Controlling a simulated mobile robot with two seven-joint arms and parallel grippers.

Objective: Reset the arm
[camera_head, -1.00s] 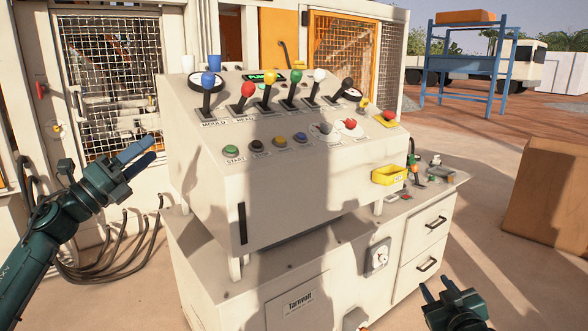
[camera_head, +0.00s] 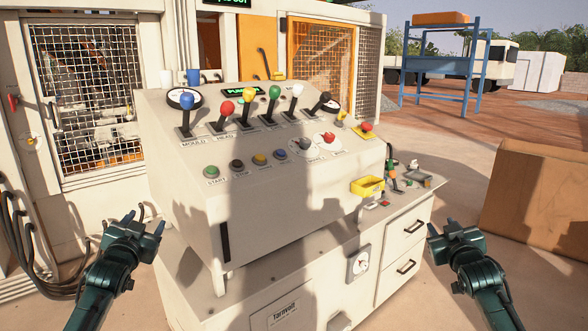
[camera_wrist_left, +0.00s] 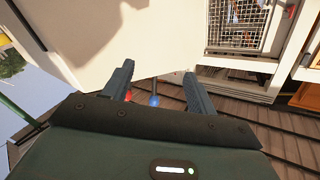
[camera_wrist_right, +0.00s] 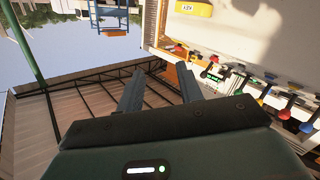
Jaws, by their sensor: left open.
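My left gripper (camera_head: 143,222) is beside the front left of the white control console, fingers pointing up and forward. It is open and empty; the left wrist view shows its two fingers apart (camera_wrist_left: 158,80). My right gripper (camera_head: 443,226) is in front of the drawers' right side, low in the head view. Its fingers are also apart with nothing between them in the right wrist view (camera_wrist_right: 162,82). The console (camera_head: 270,190) carries a row of levers with coloured knobs, such as the blue-knobbed lever (camera_head: 186,115). Neither gripper appears to touch the console.
Push buttons, such as the green one (camera_head: 211,172), line the console's sloped face. A large brown box (camera_head: 540,200) stands at the right. A mesh-doored machine (camera_head: 85,95) is behind left. Cables (camera_head: 25,240) hang at far left.

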